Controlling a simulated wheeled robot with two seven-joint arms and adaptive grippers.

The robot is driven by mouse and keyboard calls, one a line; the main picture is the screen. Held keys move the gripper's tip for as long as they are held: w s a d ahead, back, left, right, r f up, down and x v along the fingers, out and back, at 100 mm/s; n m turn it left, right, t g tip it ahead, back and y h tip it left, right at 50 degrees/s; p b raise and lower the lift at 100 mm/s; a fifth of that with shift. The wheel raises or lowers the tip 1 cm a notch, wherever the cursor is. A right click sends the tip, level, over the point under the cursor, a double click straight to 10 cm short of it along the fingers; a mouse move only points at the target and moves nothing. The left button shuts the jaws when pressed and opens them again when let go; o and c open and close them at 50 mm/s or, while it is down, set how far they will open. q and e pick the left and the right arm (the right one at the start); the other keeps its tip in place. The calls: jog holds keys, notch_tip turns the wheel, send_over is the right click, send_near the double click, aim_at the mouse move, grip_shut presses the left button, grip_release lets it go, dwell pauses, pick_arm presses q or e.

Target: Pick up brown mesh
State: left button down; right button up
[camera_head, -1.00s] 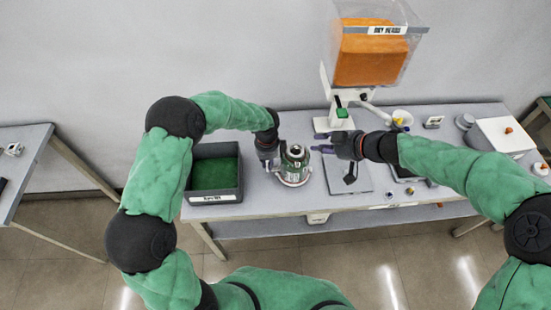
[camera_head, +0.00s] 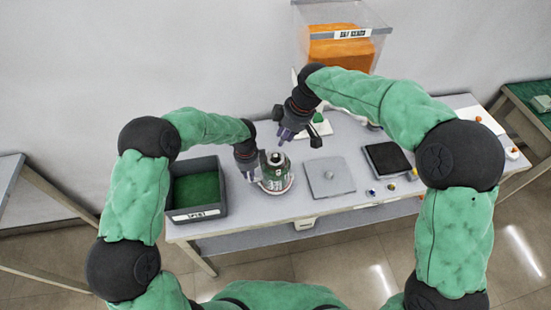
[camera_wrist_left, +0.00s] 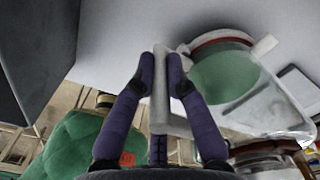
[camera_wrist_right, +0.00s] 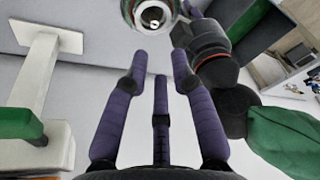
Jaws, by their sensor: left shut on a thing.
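The canister (camera_head: 276,175), green with a metal rim, stands upright on the table. My left gripper (camera_head: 250,174) is at its left side. In the left wrist view its fingertips (camera_wrist_left: 163,62) are shut on the white handle (camera_wrist_left: 171,105) of the canister. My right gripper (camera_head: 284,134) is in the air behind and slightly right of the canister. In the right wrist view its fingers (camera_wrist_right: 160,58) are spread with nothing between them, and the canister top (camera_wrist_right: 152,16) shows beyond them. I cannot clearly make out a brown mesh; small pieces near the table's front edge are too small to tell.
A dark bin (camera_head: 222,188) with a green bottom stands at the left. A grey plate (camera_head: 316,188) with a small round piece lies right of the canister. A black tray (camera_head: 387,158) lies farther right. The orange-filled hopper (camera_head: 341,52) stands at the back.

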aim_at(276, 156)
jog(key=x, duration=1.1)
jog(key=shift+w+d+f, duration=0.2)
jog(key=shift+w+f, duration=0.1)
jog(key=shift+f, duration=0.05)
jog(key=shift+s+f, duration=0.15)
jog(key=shift+f, duration=0.1)
jog(key=c, duration=0.5)
jog(key=shift+a, duration=0.1)
